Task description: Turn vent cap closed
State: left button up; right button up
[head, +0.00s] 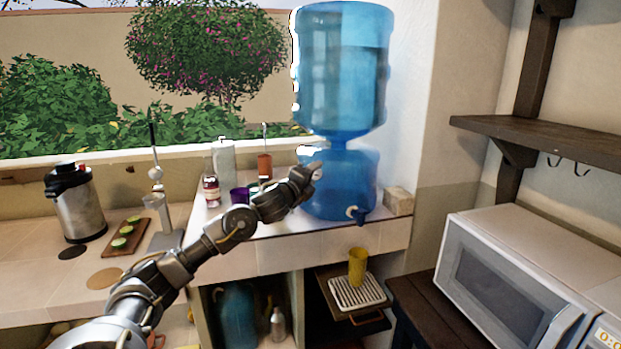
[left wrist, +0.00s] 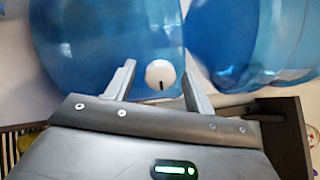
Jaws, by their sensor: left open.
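The vent cap (left wrist: 160,72) is a small round white cap on a blue jug wall in the left wrist view, with a short dark mark near its lower edge. My left gripper (left wrist: 158,69) is open, one finger to each side of the cap in that view. I cannot tell whether the fingers touch it. In the head view my left gripper (head: 309,172) is at the left side of the lower blue jug (head: 350,175). I cannot make out the cap there. A large blue bottle (head: 342,70) stands upside down above this jug. My right gripper is not in view.
A purple cup (head: 239,195) and small bottle (head: 211,190) stand left, near my forearm. A yellow cup (head: 357,266) stands on a tray below.

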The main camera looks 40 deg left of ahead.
pick_arm(q)
jog(key=s+d+b, duration=0.1)
jog(key=s+b, duration=0.2)
jog(key=s, duration=0.7)
jog(key=shift+s+d+f, duration=0.25)
jog(key=shift+s+d, duration=0.1)
